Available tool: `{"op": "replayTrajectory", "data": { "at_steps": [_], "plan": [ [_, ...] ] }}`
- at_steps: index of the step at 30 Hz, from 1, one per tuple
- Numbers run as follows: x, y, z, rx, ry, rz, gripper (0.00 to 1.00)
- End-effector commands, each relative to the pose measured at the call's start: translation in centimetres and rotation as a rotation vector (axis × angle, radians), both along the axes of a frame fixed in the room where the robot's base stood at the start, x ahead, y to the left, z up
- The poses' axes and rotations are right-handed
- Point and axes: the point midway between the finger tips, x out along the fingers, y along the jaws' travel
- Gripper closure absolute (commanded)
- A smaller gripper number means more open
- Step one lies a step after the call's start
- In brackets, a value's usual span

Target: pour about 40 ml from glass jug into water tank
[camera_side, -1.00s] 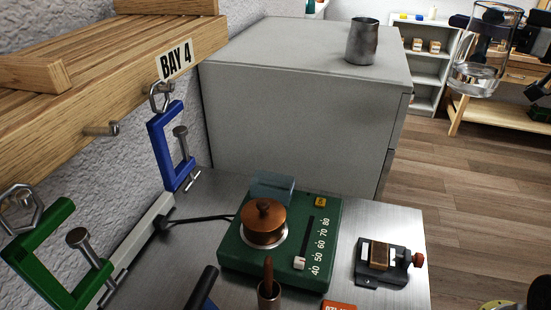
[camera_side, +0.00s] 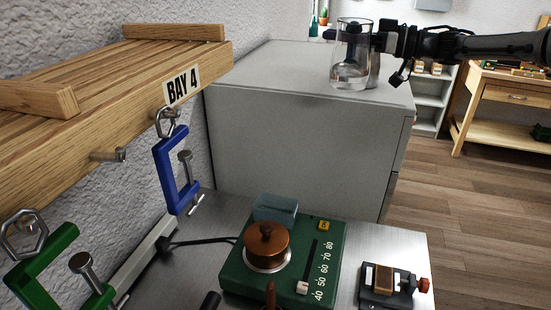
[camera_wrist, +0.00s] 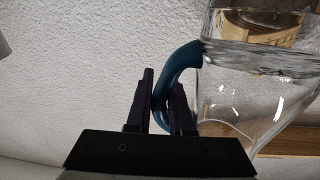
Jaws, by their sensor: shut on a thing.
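The glass jug (camera_side: 350,72) is upright with clear water in its lower part, in front of the cabinet top in the side view. My gripper (camera_wrist: 161,100) is shut on the jug's teal handle in the wrist view, where the jug (camera_wrist: 255,95) fills the right side. In the side view my gripper (camera_side: 381,42) reaches in from the right. A pale blue see-through box (camera_side: 275,208), which looks like the water tank, sits at the back of the green unit (camera_side: 325,245), below and left of the jug. I cannot tell its fill level.
A metal cup (camera_side: 374,68) stands on the grey cabinet (camera_side: 300,140), partly hidden behind the jug. A wooden shelf (camera_side: 110,90) with a blue clamp (camera_side: 168,180) and a green clamp (camera_side: 45,265) lines the left. A copper-coloured knob (camera_side: 266,245) stands beside the tank.

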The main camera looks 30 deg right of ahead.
Motion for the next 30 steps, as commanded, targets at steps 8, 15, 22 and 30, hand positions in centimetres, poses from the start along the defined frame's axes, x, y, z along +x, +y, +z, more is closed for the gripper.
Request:
{"op": "replayTrajectory", "data": {
  "at_steps": [8, 15, 22, 30],
  "plan": [
    [4.7, 6.4, -2.4, 0.005, -0.003, 0.093, 1.00],
    [6.9, 10.5, -4.2, 0.004, -0.001, 0.143, 1.00],
    [8.0, 13.0, -5.5, 0.005, 0.000, 0.171, 1.00],
    [8.0, 13.0, -8.5, 0.005, 0.003, 0.171, 1.00]
  ]
}}
